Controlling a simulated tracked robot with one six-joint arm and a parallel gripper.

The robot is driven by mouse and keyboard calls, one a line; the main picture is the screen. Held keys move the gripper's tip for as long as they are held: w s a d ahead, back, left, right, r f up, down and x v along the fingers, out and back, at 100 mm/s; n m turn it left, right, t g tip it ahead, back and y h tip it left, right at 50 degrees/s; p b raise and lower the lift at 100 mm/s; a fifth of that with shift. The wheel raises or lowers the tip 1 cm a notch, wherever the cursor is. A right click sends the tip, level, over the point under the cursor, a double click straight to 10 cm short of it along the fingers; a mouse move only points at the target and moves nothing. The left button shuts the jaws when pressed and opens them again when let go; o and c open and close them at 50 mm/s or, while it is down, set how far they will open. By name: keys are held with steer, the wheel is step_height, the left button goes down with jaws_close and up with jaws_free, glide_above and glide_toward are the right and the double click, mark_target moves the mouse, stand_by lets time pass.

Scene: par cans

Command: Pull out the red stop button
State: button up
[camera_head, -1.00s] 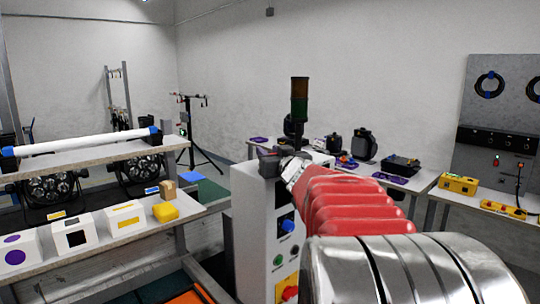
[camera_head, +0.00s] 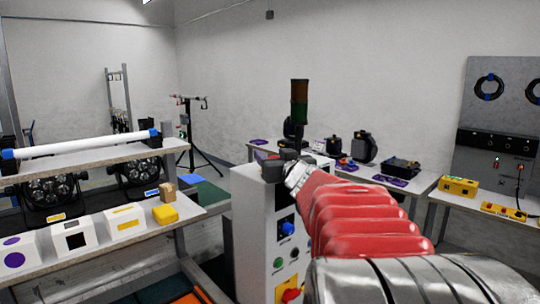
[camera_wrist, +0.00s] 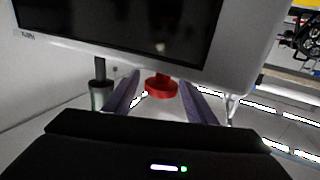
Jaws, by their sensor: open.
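In the wrist view, which appears upside down, a red round button (camera_wrist: 161,87) stands out from the edge of a grey cabinet. My gripper (camera_wrist: 160,80) is open, with one purple-grey finger on each side of the button; I cannot tell whether either touches it. A red knob on a yellow plate (camera_head: 291,293) sits low on the cabinet front.
A signal tower (camera_head: 299,100) stands behind my gripper and shows beside the left finger in the wrist view (camera_wrist: 100,85). The cabinet front carries a blue knob (camera_head: 287,228) and a green button (camera_head: 278,262). Shelves with boxes are on the left, a cluttered table behind.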

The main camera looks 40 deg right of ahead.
steer(key=v, duration=1.1)
steer(key=shift+s, duration=0.3)
steer(key=shift+a, duration=0.25)
